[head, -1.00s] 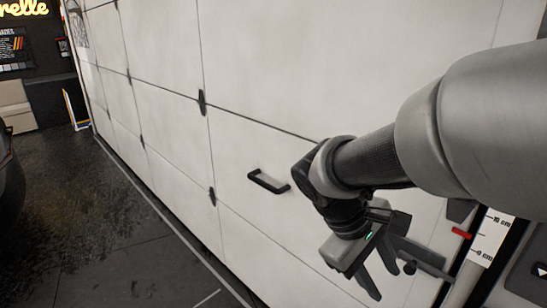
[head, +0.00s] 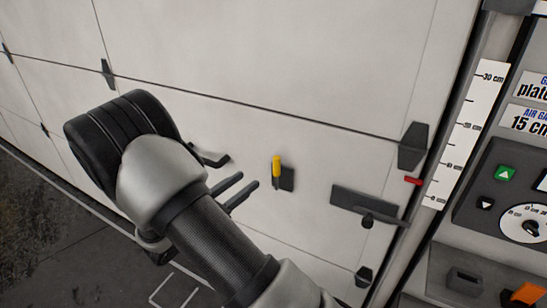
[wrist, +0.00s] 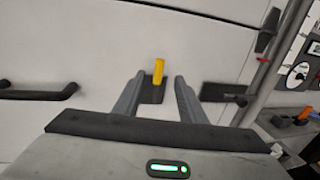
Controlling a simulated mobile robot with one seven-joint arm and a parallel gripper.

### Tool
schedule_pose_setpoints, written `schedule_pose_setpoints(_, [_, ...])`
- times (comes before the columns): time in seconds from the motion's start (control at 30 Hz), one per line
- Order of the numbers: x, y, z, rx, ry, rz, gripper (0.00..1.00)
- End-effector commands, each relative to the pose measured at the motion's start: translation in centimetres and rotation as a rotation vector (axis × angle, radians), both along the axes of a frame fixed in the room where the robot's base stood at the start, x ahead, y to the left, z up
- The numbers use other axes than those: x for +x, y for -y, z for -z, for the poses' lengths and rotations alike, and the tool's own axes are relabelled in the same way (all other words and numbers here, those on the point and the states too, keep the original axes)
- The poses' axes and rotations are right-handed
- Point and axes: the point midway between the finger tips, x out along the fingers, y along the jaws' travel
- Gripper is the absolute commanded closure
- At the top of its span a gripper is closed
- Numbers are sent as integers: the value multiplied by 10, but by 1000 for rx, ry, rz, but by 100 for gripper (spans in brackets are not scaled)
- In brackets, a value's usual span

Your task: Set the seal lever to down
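A small lever with a yellow grip (head: 277,167) is mounted on a dark plate on the white sectional door; I take it to be the seal lever. Its yellow grip points up. It also shows in the wrist view (wrist: 158,70), near the picture's middle. My gripper (head: 249,180) is open and empty, left of the lever in the head view, its fingers pointing toward the door. In the wrist view my gripper (wrist: 160,80) has the lever framed between its two fingertips; the lever looks beyond them, the exact gap unclear.
A dark latch plate with a bar (head: 362,205) is right of the lever. A black door handle (wrist: 38,92) is to the left. At the right are a ruler strip (head: 467,130), a control panel (head: 465,205) and an orange part (head: 527,293).

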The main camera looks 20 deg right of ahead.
Motion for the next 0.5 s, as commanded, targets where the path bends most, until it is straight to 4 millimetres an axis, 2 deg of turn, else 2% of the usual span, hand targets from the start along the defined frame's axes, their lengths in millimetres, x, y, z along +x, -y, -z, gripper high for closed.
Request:
schedule_pose_setpoints(0.1, [11,25,-2,0,0,6,63])
schedule_pose_setpoints(0.5, [49,102,-1,2,0,6,63])
